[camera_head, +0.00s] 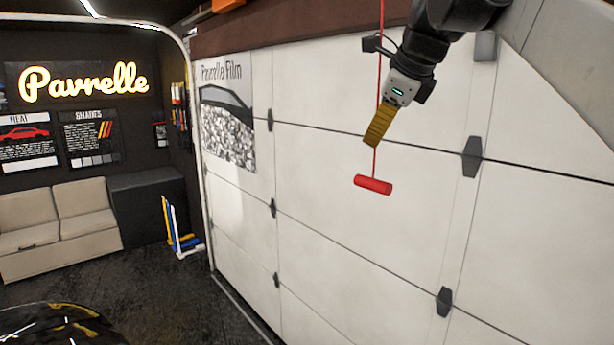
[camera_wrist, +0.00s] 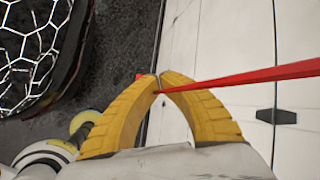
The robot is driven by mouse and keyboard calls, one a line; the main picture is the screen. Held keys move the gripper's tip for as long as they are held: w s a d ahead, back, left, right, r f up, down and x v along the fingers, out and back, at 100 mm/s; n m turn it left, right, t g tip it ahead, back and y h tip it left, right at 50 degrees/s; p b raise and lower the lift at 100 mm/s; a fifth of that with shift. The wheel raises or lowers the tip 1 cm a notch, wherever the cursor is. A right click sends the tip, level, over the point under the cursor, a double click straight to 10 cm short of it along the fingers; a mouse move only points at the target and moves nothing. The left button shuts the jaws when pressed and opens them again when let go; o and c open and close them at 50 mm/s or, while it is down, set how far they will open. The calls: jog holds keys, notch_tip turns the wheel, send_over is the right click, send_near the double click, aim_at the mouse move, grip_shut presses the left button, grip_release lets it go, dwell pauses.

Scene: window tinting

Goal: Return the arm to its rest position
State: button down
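My gripper (camera_head: 370,143) reaches down from the upper right in the head view, in front of the white panelled door. Its yellow fingers (camera_wrist: 159,80) arch together in the wrist view, with their tips meeting or nearly so. A red cord (camera_wrist: 255,77) crosses over the right finger and runs to the hollow just behind the tips. I cannot tell whether the fingers pinch it. In the head view the cord (camera_head: 380,50) hangs from above along the gripper to a red cylindrical handle (camera_head: 373,185) below the fingertips. Part of the handle (camera_wrist: 140,76) shows beyond the left finger.
The white door (camera_head: 340,210) with dark hinges stands close behind my gripper. A poster (camera_head: 228,115) hangs on it. A beige sofa (camera_head: 60,220) and a rack with blue and yellow bars (camera_head: 178,230) stand at left. A dark car (camera_wrist: 38,45) is partly visible.

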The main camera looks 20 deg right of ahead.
jog(key=s+a+f+n+b, duration=0.1)
jog(key=s+a+f+n, duration=0.45)
jog(key=f+n, duration=0.55)
jog(key=s+a+f+n, duration=0.5)
jog(key=s+f+n, duration=0.2)
jog(key=f, duration=0.8)
jog(key=s+a+f+n+b, duration=0.1)
jog(key=s+a+f+n, duration=0.55)
jog(key=f, duration=0.65)
notch_tip(320, 180, down, 44)
jog(key=d+n+b, duration=0.1)
jog(key=n+b, duration=0.1)
jog(key=b, duration=4.2)
jog(key=shift+d+r+n, duration=0.1)
jog(key=shift+r+n, duration=0.05)
jog(key=shift+n, duration=0.1)
